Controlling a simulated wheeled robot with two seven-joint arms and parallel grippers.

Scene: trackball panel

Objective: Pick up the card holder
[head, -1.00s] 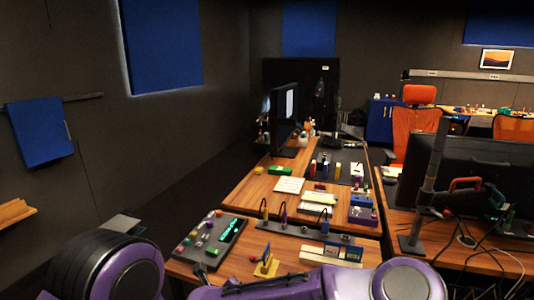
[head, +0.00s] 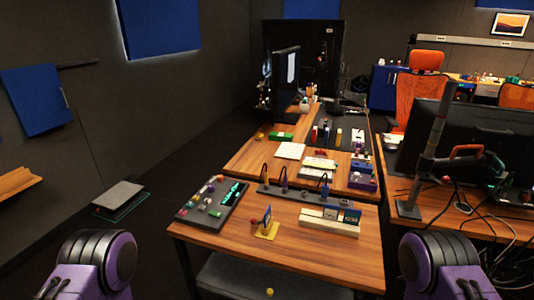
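A small yellow stand (head: 267,231) with a blue upright piece (head: 267,214) sits on the wooden desk (head: 220,236) near its front, and looks like the card holder. Nothing touches it. Only purple and black links of my two arms show at the lower left and lower right. Neither of my grippers is in the head view, so their fingers cannot be seen.
A dark panel (head: 226,206) with coloured knobs lies left of the stand. A dark strip (head: 293,196) with upright tools runs behind. A monitor arm (head: 425,160) and cables stand on the right desk. Bare wood lies in front of the stand.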

